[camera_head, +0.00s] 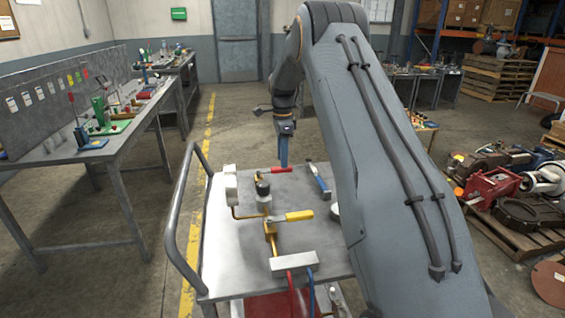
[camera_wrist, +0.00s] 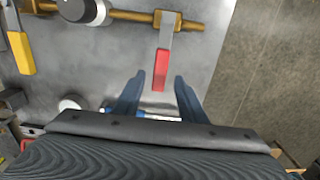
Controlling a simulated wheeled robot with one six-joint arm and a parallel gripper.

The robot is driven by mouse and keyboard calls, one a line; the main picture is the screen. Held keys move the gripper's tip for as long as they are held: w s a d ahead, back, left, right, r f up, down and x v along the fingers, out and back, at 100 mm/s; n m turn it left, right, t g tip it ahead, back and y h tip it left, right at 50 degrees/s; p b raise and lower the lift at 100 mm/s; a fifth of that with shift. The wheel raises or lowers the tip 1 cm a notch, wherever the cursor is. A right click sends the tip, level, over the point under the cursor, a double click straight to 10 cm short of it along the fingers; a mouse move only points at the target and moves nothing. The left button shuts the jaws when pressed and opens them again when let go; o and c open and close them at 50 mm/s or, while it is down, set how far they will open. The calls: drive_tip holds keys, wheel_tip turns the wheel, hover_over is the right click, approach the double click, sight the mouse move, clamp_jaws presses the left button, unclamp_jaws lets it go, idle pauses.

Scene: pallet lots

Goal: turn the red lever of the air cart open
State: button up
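The air cart (camera_head: 225,262) stands in front of me with brass pipes on its grey top. The red lever (camera_head: 280,169) shows at the cart's far side; in the wrist view its red grip (camera_wrist: 160,70) hangs from a grey metal arm on a brass valve (camera_wrist: 166,19). My gripper (camera_head: 284,150) is above the far part of the cart, at the lever. In the wrist view my blue fingers (camera_wrist: 158,76) are apart, one on each side of the red grip's end, with gaps on both sides. I cannot tell whether the fingers are down at its height.
A yellow lever (camera_head: 299,216) and a dark round knob (camera_head: 262,187) sit on the same piping. A blue-handled tool (camera_head: 319,181) lies to the right. A manifold (camera_head: 293,262) with red and blue hoses is at the near edge. A workbench (camera_head: 125,138) stands left; loaded pallets (camera_head: 515,235) lie right.

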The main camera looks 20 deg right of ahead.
sight(274, 172)
drive_tip(key=shift+f, duration=1.55)
drive_tip(key=shift+c, duration=0.3)
clamp_jaws()
